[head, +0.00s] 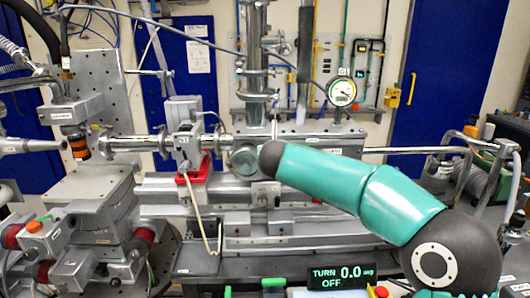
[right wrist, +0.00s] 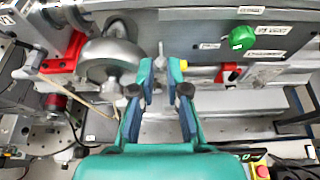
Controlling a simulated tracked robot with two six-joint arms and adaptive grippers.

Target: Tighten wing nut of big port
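The big port (right wrist: 110,58) is a round grey metal fitting left of my right gripper in the right wrist view. A round metal port face also shows near the centre of the head view (head: 243,160). My right gripper (right wrist: 160,72) is open, its two teal-and-blue fingers apart. A thin light metal piece (right wrist: 161,55) shows between the fingertips; I cannot tell whether it is the wing nut or whether it lies at finger depth. In the head view my teal right arm reaches to the port's right side and hides its gripper. My left gripper is not in view.
A display (head: 341,277) reads TURN 0.0 and OFF. A red clamp bracket (head: 194,168) with a hanging cable stands left of the port. A round gauge (head: 342,92) is above right. A green knob (right wrist: 241,39) and a red part (right wrist: 228,73) lie right of the fingers.

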